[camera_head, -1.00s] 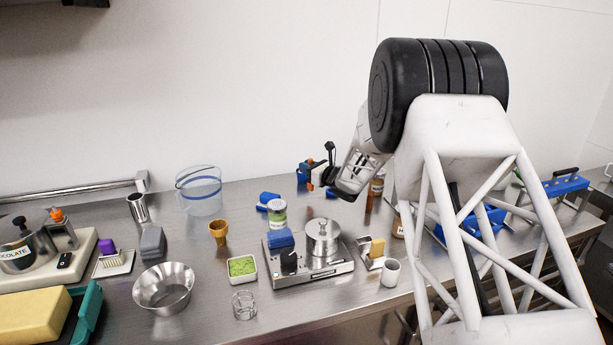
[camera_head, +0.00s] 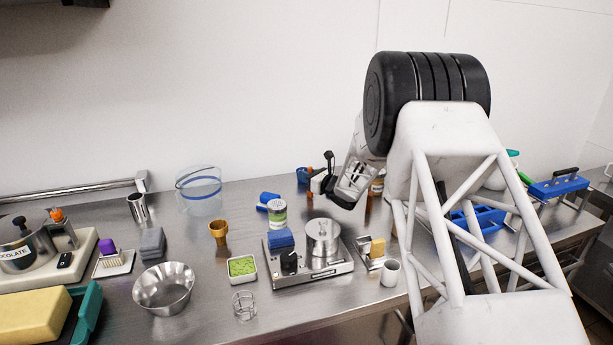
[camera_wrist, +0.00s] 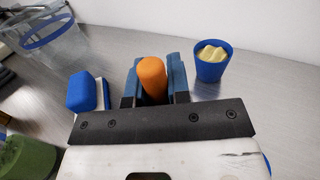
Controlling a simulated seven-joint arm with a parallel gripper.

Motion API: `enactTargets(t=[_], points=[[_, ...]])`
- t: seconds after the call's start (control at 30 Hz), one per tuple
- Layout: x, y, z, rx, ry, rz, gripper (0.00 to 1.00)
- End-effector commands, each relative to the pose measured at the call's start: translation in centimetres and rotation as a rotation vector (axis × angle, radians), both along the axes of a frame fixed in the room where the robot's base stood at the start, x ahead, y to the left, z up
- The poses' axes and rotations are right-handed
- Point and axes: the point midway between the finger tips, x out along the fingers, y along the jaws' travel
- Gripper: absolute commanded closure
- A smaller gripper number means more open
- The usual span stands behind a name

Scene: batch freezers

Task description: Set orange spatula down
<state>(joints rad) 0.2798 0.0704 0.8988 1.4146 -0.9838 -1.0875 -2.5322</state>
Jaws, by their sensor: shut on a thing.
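My gripper (camera_wrist: 153,86) has blue fingers and is shut on the orange spatula. In the wrist view the spatula shows as a rounded orange handle end (camera_wrist: 152,75) between the fingers. Its other end is hidden, and I cannot tell whether it touches the counter. In the head view my gripper (camera_head: 317,183) is small, low over the back of the steel counter (camera_head: 345,213), behind the machine with the metal pot. Some orange shows beside it there.
A blue cup with pale yellow content (camera_wrist: 212,64) stands close to the right of my gripper in the wrist view. A blue block-like item (camera_wrist: 83,92) lies to the left. A clear bucket (camera_wrist: 55,45) stands at the back left. Bare counter shows between the bucket and cup.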

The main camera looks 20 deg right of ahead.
Motion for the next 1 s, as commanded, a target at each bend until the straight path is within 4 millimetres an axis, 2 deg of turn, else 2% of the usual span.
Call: enactTargets(t=[0.17, 0.2, 0.37, 0.77, 1.0], points=[[0.0, 0.0, -0.3, 0.0, 0.0, 0.0, 1.0], [0.0, 0.0, -0.3, 0.0, 0.0, 0.0, 0.79], [0.0, 0.0, -0.3, 0.0, 0.0, 0.0, 0.57], [-0.1, 0.0, 0.1, 0.0, 0.0, 0.0, 0.57], [-1.7, -1.1, 0.1, 0.0, 0.0, 0.0, 0.57]])
